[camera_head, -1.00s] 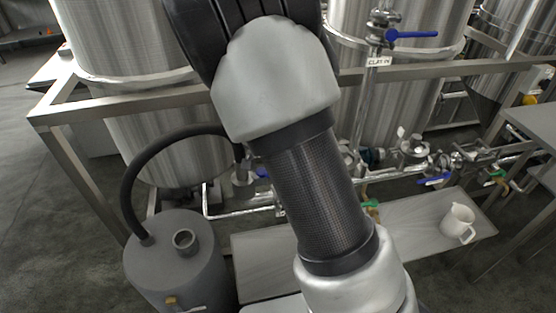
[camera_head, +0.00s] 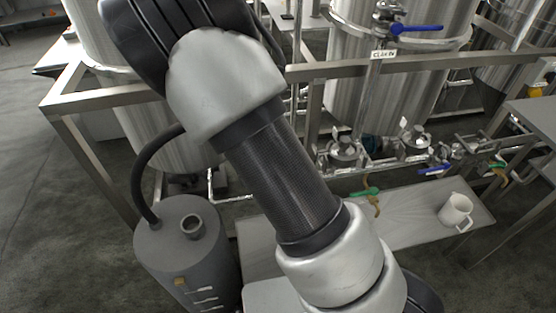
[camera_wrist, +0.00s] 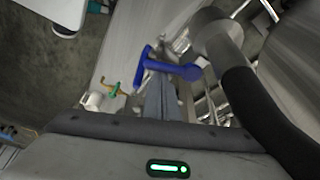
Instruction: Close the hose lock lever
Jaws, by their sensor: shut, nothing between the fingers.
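A blue lever (camera_wrist: 170,68) with a rounded end shows in the wrist view, just beyond my fingertips. My gripper (camera_wrist: 160,84) is shut and empty, its grey fingers pointing up at the lever; whether they touch it I cannot tell. A black hose (camera_wrist: 255,105) with a grey metal end fitting (camera_wrist: 215,35) lies right of the lever. In the head view the hose (camera_head: 148,178) arches from a grey drum (camera_head: 185,250) and goes behind my arm. My arm hides the gripper and this lever there.
A steel frame (camera_head: 90,102) and tanks (camera_head: 400,85) stand behind my arm. A low bench (camera_head: 405,232) holds a white jug (camera_head: 456,210). A green-handled valve (camera_head: 365,192) and a blue valve handle (camera_head: 435,170) sit near the pipes. Another blue handle (camera_head: 415,28) is higher up.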

